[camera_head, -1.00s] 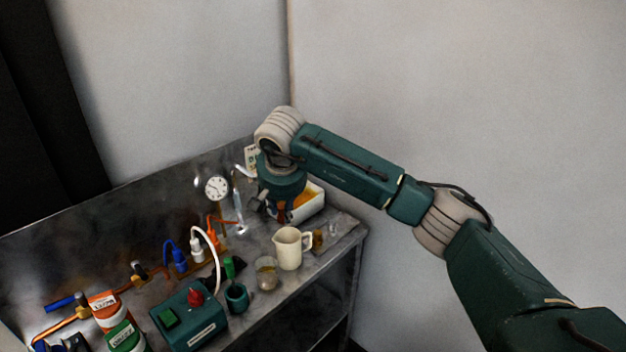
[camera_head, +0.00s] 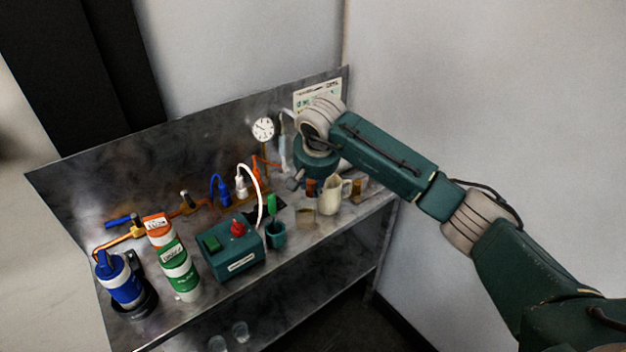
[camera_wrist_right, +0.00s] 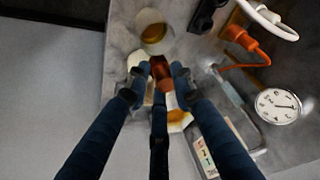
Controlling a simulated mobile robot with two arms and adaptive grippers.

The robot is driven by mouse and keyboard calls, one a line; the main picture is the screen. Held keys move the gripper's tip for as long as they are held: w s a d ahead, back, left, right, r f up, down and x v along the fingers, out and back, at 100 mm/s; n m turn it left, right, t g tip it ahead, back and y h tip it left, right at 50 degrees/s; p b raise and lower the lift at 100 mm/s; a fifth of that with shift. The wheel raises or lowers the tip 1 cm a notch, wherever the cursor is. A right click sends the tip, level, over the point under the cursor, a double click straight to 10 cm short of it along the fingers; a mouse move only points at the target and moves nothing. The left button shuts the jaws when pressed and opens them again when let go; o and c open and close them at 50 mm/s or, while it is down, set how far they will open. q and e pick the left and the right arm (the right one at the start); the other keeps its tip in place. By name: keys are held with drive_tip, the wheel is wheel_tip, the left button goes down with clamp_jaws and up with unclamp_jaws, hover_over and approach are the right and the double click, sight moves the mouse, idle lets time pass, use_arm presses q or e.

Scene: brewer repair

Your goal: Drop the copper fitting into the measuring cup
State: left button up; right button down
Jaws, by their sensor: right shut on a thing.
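The measuring cup (camera_head: 331,198) appears to be the cream jug with a handle, upright near the bench's front right in the head view. My right gripper (camera_head: 311,188) points down just behind and left of it, partly overlapping it in the picture. In the right wrist view the right gripper (camera_wrist_right: 158,72) is shut on the reddish copper fitting (camera_wrist_right: 160,68), held between the fingertips. A round vessel with amber inside (camera_wrist_right: 153,32) lies just beyond the fingertips; I cannot tell whether it is the cup or the glass. My left gripper is out of view.
A small clear glass (camera_head: 305,217) stands left of the jug. A brass-coloured piece (camera_head: 356,187) is right of it. A gauge (camera_head: 263,129) and coloured plugs stand behind. A green box (camera_head: 232,256), a small green cup (camera_head: 275,236) and bottles fill the left.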

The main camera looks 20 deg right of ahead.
drive_tip(key=c, duration=1.5)
unclamp_jaws()
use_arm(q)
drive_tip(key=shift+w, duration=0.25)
use_arm(e)
drive_tip(key=shift+o, duration=0.6)
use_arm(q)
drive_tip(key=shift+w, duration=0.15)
use_arm(e)
drive_tip(key=v, duration=1.2)
